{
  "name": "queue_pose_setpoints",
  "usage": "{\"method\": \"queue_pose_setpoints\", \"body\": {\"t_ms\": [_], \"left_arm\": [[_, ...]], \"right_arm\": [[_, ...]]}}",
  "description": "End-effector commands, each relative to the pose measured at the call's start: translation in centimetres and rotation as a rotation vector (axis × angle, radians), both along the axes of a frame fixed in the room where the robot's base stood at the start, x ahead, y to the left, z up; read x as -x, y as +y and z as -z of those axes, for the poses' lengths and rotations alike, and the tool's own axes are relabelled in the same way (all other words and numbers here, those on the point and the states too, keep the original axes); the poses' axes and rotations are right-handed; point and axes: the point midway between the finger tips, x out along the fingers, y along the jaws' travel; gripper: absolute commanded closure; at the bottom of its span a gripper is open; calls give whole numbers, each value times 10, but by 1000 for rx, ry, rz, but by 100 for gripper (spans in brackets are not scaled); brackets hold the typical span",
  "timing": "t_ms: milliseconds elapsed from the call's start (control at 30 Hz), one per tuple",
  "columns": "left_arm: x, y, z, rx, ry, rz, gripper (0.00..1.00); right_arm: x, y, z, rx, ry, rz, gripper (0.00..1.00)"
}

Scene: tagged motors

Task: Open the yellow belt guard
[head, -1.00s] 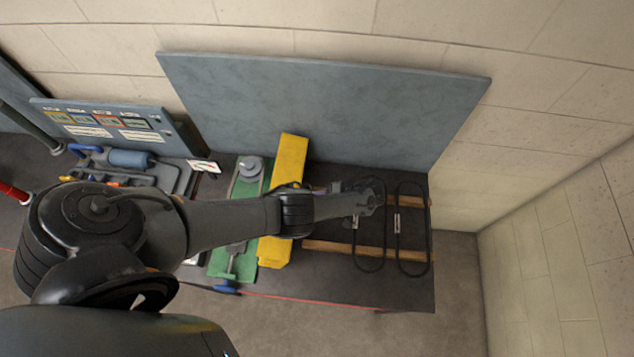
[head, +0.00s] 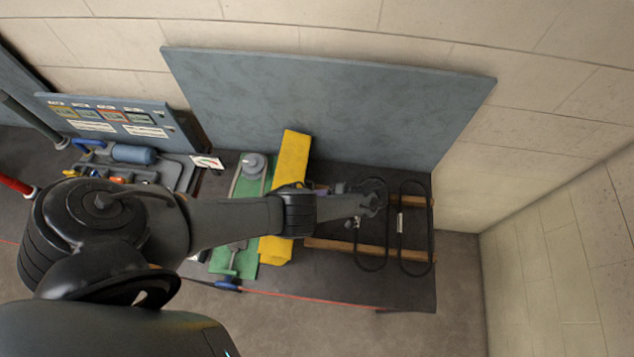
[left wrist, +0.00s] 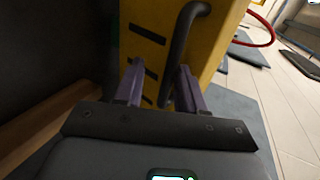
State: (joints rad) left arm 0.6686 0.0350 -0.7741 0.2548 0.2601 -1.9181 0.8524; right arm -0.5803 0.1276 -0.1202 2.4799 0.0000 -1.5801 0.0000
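The yellow belt guard (head: 291,160) stands on the dark bench over a green base, and my left arm crosses in front of its middle. In the left wrist view the guard's yellow side (left wrist: 224,38) has dark slots and a dark bar handle (left wrist: 181,42). My left gripper (left wrist: 158,80) is open, its two purple fingers apart at the guard's side. The handle's lower part lies between the fingers in the picture; I cannot tell whether they touch it. My right gripper is not in view.
Two black belts (head: 416,228) lie on wooden strips (head: 343,247) to the right of the guard. A grey-blue board (head: 330,110) stands behind the bench. A blue motor (head: 133,154) and a labelled panel (head: 107,117) are at the left. A red line runs along the bench front.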

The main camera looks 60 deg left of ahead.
Motion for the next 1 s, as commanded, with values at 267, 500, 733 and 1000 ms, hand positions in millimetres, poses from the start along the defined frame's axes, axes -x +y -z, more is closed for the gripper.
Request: {"method": "queue_pose_setpoints", "body": {"t_ms": [267,500,733,1000], "left_arm": [[-25,-23,-10,2,-4,3,61],[-53,-50,-27,1,-3,2,61],[-68,-64,-37,1,-2,1,61],[-71,-67,-41,1,0,1,61]], "right_arm": [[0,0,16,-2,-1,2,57],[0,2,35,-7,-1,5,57],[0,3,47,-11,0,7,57],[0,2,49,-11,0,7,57]]}}
